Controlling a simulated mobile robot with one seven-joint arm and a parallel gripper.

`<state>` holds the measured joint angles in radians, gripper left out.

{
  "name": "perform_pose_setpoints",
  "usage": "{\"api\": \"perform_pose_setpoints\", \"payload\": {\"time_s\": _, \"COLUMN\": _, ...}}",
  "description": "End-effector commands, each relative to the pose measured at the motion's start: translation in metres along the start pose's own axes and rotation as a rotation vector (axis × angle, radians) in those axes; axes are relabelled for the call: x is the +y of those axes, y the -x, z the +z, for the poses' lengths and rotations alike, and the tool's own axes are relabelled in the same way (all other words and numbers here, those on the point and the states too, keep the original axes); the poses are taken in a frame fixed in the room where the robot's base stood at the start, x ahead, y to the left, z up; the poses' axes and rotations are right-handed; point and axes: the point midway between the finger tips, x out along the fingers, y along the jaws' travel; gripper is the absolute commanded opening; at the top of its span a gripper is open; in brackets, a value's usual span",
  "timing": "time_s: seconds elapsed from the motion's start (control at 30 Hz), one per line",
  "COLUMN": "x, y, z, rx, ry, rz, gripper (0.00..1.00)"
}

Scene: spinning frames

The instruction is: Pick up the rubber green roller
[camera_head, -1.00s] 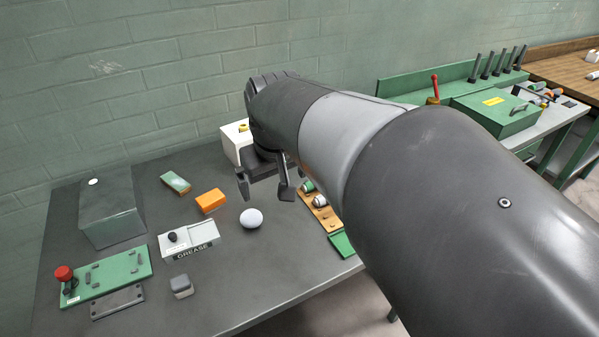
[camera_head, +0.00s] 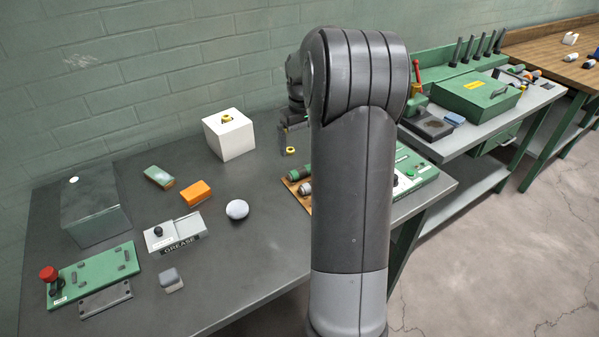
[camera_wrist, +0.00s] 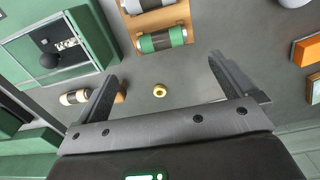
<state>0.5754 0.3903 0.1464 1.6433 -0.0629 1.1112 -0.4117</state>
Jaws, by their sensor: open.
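The green roller (camera_wrist: 162,40) lies on a tan wooden rack (camera_wrist: 182,14) in the wrist view, with dark bands and pale metal ends. It appears beyond my fingertips, roughly midway between them. In the head view the green roller (camera_head: 300,171) shows just left of my arm, on the rack (camera_head: 289,184), partly hidden by the arm. My gripper (camera_wrist: 163,68) is open and empty, with its two fingers wide apart. In the head view my gripper (camera_head: 292,146) is above the back of the table, largely hidden by my arm.
A small brass ring (camera_wrist: 159,90) is near the fingers. A pale roller (camera_wrist: 135,6) shares the rack. A white box (camera_head: 228,137) stands left of the gripper. A white ball (camera_head: 237,209), orange block (camera_head: 195,193) and grease box (camera_head: 175,236) lie further left.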

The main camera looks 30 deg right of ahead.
Motion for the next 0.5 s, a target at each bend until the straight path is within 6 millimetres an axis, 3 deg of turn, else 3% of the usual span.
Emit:
{"api": "perform_pose_setpoints", "payload": {"time_s": 0.3, "x": 0.001, "y": -0.046, "z": 0.000, "rx": -0.004, "ry": 0.000, "rz": -0.003, "gripper": 1.00}}
{"api": "perform_pose_setpoints", "payload": {"time_s": 0.5, "x": 0.000, "y": -0.061, "z": 0.000, "rx": -0.003, "ry": 0.000, "rz": -0.002, "gripper": 1.00}}
